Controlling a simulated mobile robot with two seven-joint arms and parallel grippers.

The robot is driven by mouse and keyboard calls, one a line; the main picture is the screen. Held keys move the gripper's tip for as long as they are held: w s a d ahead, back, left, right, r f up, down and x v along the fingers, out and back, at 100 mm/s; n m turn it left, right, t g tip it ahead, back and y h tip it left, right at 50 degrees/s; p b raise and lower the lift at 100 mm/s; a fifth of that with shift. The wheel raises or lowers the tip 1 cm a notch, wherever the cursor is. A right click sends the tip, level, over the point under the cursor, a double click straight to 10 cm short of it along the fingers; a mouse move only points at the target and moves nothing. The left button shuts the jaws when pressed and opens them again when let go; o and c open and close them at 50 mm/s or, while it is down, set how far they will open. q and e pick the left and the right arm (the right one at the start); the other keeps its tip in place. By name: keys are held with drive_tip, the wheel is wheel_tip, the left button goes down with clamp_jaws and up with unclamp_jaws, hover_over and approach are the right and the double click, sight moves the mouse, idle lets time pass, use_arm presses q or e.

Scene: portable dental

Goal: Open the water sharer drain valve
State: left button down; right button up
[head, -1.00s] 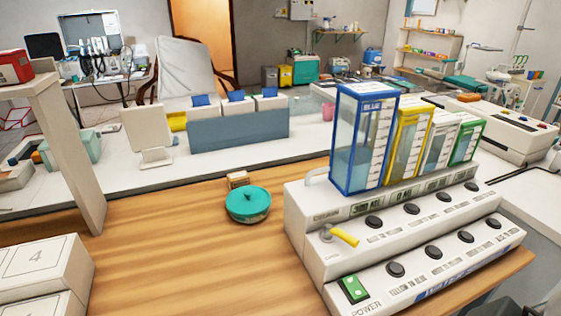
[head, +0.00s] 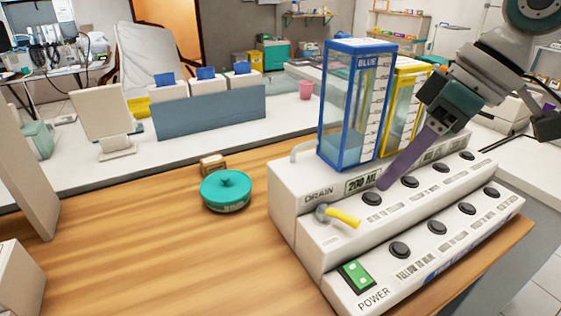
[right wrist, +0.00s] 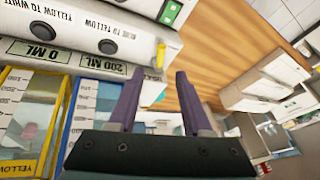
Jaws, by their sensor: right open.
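The water sharer (head: 284,215) is a white stepped console on the wooden table, with black round knobs and a display reading 200 ML. Its drain valve (head: 343,217) has a yellow lever on a metal fitting below the word DRAIN. The lever points right and slightly down. My right gripper (head: 385,184) reaches in from the upper right, with purple fingers above the console, right of the lever and apart from it. In the right wrist view the right gripper (right wrist: 157,73) is open and empty, and the yellow lever (right wrist: 160,55) shows beyond the fingertips. My left gripper is out of view.
The blue-framed tank (head: 350,105) and yellow-framed tank (head: 405,85) stand on the console behind the lever. A green power switch (head: 356,276) is at the front left.

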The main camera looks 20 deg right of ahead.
sight(339, 218)
drive_tip(key=b+x, duration=0.1)
drive_tip(key=x, duration=0.8)
drive_tip(key=shift+r, duration=0.1)
clamp_jaws()
